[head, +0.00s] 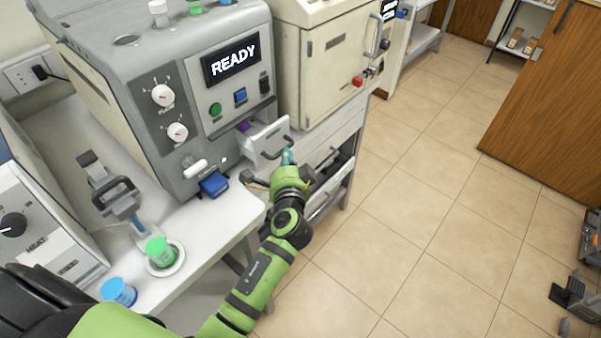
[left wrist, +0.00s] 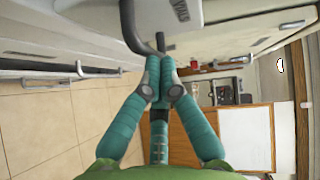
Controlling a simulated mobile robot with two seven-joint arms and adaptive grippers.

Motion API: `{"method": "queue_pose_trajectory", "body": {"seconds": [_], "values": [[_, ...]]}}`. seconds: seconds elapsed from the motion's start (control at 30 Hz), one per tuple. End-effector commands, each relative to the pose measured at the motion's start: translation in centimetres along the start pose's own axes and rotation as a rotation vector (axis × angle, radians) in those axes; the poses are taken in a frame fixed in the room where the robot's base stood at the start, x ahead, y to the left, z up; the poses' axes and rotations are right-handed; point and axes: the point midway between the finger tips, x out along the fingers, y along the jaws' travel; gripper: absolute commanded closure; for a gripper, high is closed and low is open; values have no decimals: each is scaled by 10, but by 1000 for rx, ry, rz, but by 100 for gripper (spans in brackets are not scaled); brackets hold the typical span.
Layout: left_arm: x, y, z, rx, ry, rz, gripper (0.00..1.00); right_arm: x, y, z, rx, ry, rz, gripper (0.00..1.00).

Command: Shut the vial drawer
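The vial drawer (head: 268,138) is a small white drawer in the front of the grey machine (head: 205,95). It stands partly open, and something purple (head: 243,127) shows inside. Its front carries a dark curved handle (head: 275,149). My left gripper (head: 287,156) is in front of the drawer's right part, close to the handle. In the left wrist view its teal fingers (left wrist: 160,70) are together with nothing seen between them, and a dark curved handle (left wrist: 132,28) is just beyond the tips. I cannot tell whether they touch. My right gripper is not in view.
A lower drawer (head: 335,185) under the counter is open. A blue-capped part (head: 214,184) sticks out left of the drawer.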

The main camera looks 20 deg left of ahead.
Motion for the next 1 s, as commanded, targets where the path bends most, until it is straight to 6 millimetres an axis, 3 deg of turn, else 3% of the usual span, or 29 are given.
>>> {"method": "queue_pose_trajectory", "body": {"seconds": [0.17, 0.4, 1.0], "values": [[25, -9, 24, 2, 0, -1, 100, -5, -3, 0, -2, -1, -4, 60], [45, -14, 42, 0, 1, 0, 100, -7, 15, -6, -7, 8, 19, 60], [50, -16, 48, 0, 0, -1, 100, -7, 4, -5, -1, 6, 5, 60]]}}
